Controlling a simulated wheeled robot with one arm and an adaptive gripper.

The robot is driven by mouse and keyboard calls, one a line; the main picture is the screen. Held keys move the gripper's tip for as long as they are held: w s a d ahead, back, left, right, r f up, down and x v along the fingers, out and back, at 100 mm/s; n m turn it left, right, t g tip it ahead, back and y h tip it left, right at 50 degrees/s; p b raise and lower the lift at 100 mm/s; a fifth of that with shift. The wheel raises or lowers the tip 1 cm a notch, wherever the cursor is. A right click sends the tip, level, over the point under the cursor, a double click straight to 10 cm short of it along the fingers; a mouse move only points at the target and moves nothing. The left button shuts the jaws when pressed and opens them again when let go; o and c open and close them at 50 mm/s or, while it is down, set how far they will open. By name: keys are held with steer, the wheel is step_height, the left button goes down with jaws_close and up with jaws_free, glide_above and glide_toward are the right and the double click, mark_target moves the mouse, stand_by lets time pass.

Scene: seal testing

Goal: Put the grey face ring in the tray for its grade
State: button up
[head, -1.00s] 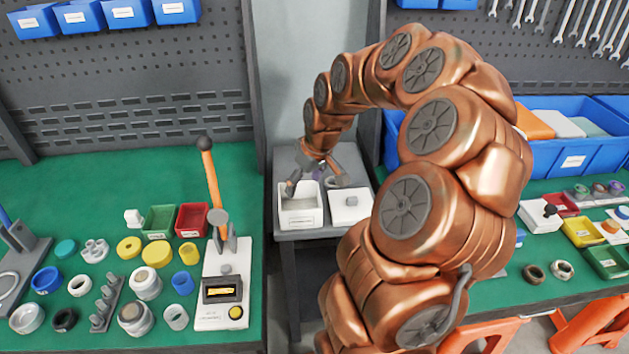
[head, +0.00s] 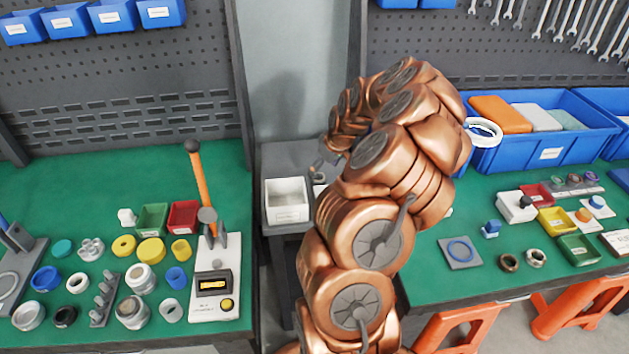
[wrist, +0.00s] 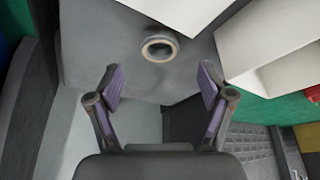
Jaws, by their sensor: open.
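A pale grey ring (wrist: 160,47), apparently the face ring, lies flat on a grey stand top between two white boxes in the wrist view. My gripper (wrist: 160,88) is open and empty, its two fingers apart with the ring beyond the tips. In the head view my gripper (head: 324,166) is mostly hidden by my arm, above the grey stand. Small trays stand on the right bench: red (head: 537,194), yellow (head: 553,221) and green (head: 579,249). Their labels are too small to read.
An open white box (head: 287,203) stands on the grey stand (head: 285,157), close to the ring. The left bench holds a test press (head: 215,285), many rings, and green (head: 152,219) and red (head: 184,216) bins. Blue bins (head: 548,152) stand behind the right bench's trays.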

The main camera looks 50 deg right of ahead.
mark_target(318, 177)
steer(key=shift+p+x, duration=1.2)
steer(key=shift+x, duration=1.35)
steer(key=shift+c, duration=0.3)
steer(key=c, duration=1.3)
step_height(318, 177, up, 10)
steer(key=b, duration=0.3)
